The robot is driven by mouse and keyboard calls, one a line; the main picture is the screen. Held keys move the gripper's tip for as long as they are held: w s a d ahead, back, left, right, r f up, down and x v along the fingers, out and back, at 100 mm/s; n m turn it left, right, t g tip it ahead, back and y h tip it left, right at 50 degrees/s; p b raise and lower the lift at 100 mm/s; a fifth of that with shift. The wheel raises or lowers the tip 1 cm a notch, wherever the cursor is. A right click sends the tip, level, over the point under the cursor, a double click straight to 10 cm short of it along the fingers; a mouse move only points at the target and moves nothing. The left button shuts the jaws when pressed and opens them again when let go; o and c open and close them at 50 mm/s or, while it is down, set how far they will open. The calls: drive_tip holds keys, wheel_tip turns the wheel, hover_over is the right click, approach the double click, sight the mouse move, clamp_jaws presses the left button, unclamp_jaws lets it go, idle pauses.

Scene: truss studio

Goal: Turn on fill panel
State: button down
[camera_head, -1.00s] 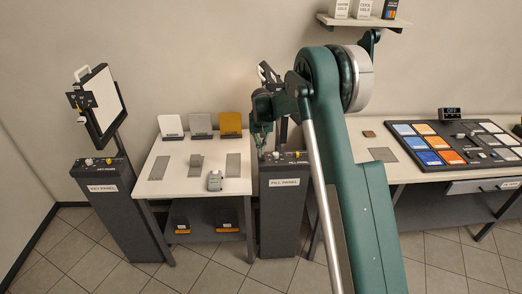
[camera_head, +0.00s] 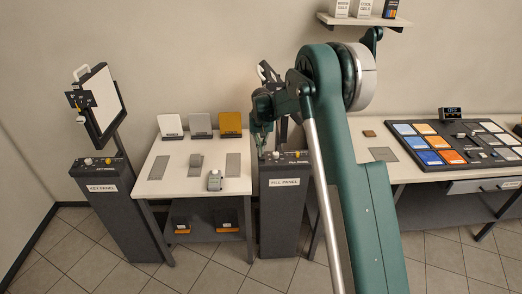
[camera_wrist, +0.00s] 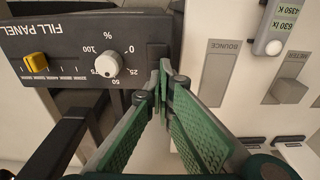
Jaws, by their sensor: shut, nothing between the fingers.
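The fill panel's dark pedestal (camera_head: 280,225) stands right of the small white table in the head view, with its controls on top. In the wrist view its control box (camera_wrist: 75,30) shows a white percent knob (camera_wrist: 107,65), a yellow slider (camera_wrist: 36,60) and a dark switch-like part (camera_wrist: 156,52) at the box's right end. My gripper (camera_wrist: 166,72) is shut and empty, its tips close to that end part; I cannot tell whether they touch it. In the head view my gripper (camera_head: 262,148) is over the pedestal top, partly hidden by my arm. The fill panel's lamp head is mostly hidden behind my arm.
The key panel (camera_head: 103,190) stands at the left. The small white table (camera_head: 165,182) beside the fill panel holds cards, flat grey plates and a light meter (camera_head: 214,181). A desk with a gel board (camera_head: 455,145) is at the right.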

drive_tip(key=shift+s+d+f, duration=0.15)
drive_tip(key=shift+s+f, duration=0.3)
drive_tip(key=shift+s, duration=0.3)
drive_tip(key=shift+r, duration=0.75)
wheel_tip(320, 180, up, 13)
drive_tip(key=s+p, duration=0.1)
drive_tip(key=s, duration=0.1)
drive_tip(key=shift+s+r+p, duration=0.1)
drive_tip(key=shift+s+p, duration=0.15)
drive_tip(key=shift+p, duration=0.05)
drive_tip(key=shift+s+a+r+t+p, duration=0.1)
drive_tip(key=shift+s+a+t+p, duration=0.25)
drive_tip(key=shift+s+t, duration=0.25)
drive_tip(key=shift+s+a+t+p, duration=0.2)
drive_tip(key=shift+s+t+p, duration=0.15)
drive_tip(key=shift+t, duration=0.45)
approach(262, 158)
drive_tip(key=shift+w+a+f, duration=0.25)
drive_tip(key=shift+w+f, duration=1.25)
drive_tip(key=shift+w, duration=0.1)
drive_tip(key=shift+w+a+f, duration=0.2)
drive_tip(key=shift+w+f, duration=1.3)
drive_tip(key=shift+w, duration=0.1)
drive_tip(key=shift+w+f, duration=0.1)
